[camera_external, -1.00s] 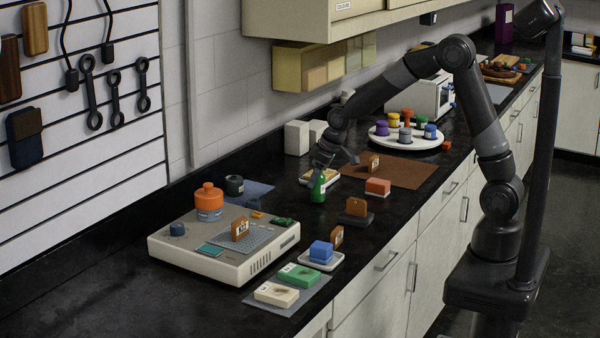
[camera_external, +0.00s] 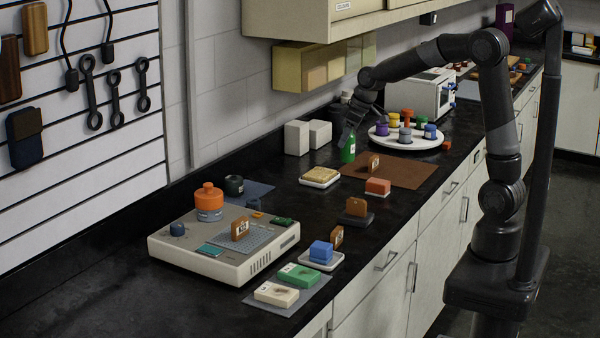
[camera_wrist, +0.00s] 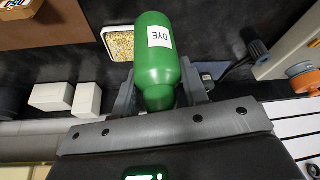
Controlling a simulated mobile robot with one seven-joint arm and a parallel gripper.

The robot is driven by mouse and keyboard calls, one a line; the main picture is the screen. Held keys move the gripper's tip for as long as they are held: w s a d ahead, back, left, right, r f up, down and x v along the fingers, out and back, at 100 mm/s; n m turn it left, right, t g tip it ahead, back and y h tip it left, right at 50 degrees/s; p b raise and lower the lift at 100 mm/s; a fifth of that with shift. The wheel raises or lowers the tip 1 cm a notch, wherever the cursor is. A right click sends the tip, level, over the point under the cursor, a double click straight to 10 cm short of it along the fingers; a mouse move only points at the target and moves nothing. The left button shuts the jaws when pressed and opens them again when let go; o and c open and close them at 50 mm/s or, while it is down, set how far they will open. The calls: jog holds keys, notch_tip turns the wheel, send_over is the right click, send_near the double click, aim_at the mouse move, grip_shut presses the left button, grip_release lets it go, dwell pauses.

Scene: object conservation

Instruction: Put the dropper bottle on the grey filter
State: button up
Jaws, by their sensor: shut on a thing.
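A green bottle (camera_external: 348,150) with a white label is in my gripper (camera_external: 350,133), upright, in front of the white round tray's left side. In the wrist view the bottle (camera_wrist: 160,62) lies between the two fingers (camera_wrist: 160,95), and its label reads DYE. I cannot tell how high its base is above the counter. A small grey round piece (camera_external: 405,135) stands among coloured pieces on the white round tray (camera_external: 393,143), right of the bottle. I cannot tell for sure that it is the grey filter.
A brown mat (camera_external: 407,174) with a brown block lies right of the gripper. A dish of tan grains (camera_external: 320,184) is in front. White boxes (camera_external: 297,138) stand left, and a white appliance (camera_external: 433,94) stands behind the tray. A beige device (camera_external: 190,257) is at front left.

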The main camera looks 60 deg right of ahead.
jog(key=w+a+r+n, duration=0.1)
jog(key=w+a+r, duration=0.2)
jog(key=w+a, duration=0.55)
jog(key=n, duration=0.1)
send_over(251, 200)
notch_tip(251, 200, down, 4)
jog(key=shift+a+f+y, duration=0.1)
jog(key=shift+f+y, duration=0.3)
jog(key=shift+f, duration=1.55)
jog(key=shift+f, duration=0.15)
jog(key=o, duration=1)
